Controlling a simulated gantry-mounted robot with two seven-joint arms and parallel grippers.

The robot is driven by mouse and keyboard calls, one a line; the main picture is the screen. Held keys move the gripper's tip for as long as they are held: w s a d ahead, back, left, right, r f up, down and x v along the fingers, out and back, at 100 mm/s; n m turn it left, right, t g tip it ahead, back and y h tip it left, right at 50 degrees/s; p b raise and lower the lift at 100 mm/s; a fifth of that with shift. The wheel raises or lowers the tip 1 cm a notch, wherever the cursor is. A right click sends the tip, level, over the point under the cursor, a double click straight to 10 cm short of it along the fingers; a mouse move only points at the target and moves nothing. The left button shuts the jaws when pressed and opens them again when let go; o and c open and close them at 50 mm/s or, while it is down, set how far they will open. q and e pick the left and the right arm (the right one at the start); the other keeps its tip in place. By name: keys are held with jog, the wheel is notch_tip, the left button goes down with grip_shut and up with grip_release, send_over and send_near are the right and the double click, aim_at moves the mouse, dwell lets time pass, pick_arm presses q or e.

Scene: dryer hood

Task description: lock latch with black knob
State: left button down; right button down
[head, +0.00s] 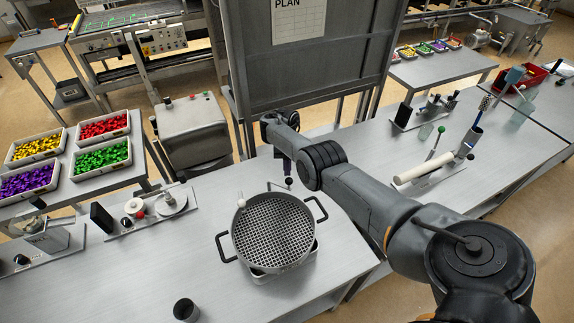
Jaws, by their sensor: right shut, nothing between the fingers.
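A round grey pan with a perforated plate (273,232) stands on the steel table, with black loop handles at its left and right. A small latch with a black knob (289,181) shows at the pan's far rim. A white-tipped lever (241,203) is at the rim's left. My right arm reaches in from the right. Its gripper (286,170) points down just above and behind the black knob. It is shut and appears empty; the arm partly hides it, and I cannot tell whether it touches the knob. My left gripper is not in view.
A dark cup (186,310) stands at the table's front. A plate with small fixtures (140,212) lies to the left. A grey upright panel (310,70) stands behind the table. Trays of coloured pieces (102,157) are at the far left.

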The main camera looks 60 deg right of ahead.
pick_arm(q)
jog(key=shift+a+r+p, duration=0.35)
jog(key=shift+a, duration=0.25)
pick_arm(e)
jog(key=shift+s+a, duration=0.15)
jog(key=shift+a, duration=1.4)
jog(key=shift+a+f, duration=0.1)
